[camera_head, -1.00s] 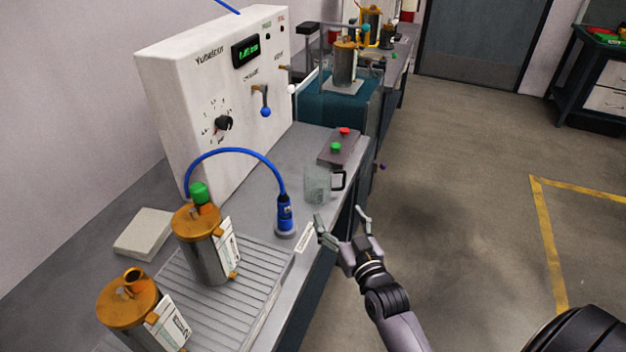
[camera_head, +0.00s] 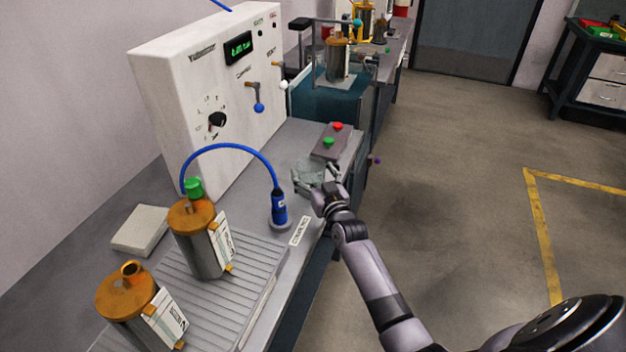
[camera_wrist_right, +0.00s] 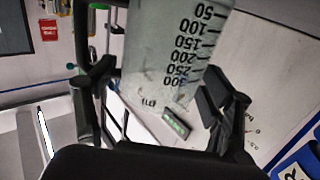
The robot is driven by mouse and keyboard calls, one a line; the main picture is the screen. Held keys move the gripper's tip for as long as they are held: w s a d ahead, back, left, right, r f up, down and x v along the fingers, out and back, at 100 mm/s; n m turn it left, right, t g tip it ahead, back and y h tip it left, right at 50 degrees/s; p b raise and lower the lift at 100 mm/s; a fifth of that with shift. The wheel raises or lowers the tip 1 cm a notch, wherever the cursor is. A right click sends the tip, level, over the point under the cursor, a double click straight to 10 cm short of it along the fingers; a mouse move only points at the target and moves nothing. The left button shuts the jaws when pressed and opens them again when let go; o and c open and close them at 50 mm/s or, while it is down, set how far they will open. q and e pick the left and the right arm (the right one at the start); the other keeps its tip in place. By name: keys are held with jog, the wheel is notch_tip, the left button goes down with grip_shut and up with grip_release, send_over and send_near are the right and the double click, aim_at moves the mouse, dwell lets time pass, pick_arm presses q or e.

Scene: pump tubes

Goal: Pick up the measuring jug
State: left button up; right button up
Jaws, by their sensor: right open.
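The measuring jug (camera_head: 309,172) is clear with a dark scale and stands on the grey bench, partly hidden by my right gripper in the head view. In the right wrist view the jug (camera_wrist_right: 165,60) appears upside down, its printed numbers large and close. My right gripper (camera_head: 316,180) is open, with its fingers around the jug. In the right wrist view the gripper's fingers (camera_wrist_right: 155,88) show one on each side of the jug; I cannot tell whether they touch it. My left gripper is not in view.
A blue nozzle (camera_head: 279,208) on a blue hose stands left of the jug. A box with red and green buttons (camera_head: 325,152) is just behind it. A white control panel (camera_head: 180,100) rises behind.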

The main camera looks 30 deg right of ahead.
jog(key=shift+w+d, duration=0.1)
jog(key=shift+w, duration=0.8)
jog(key=c, duration=0.9)
jog(key=shift+c, duration=0.2)
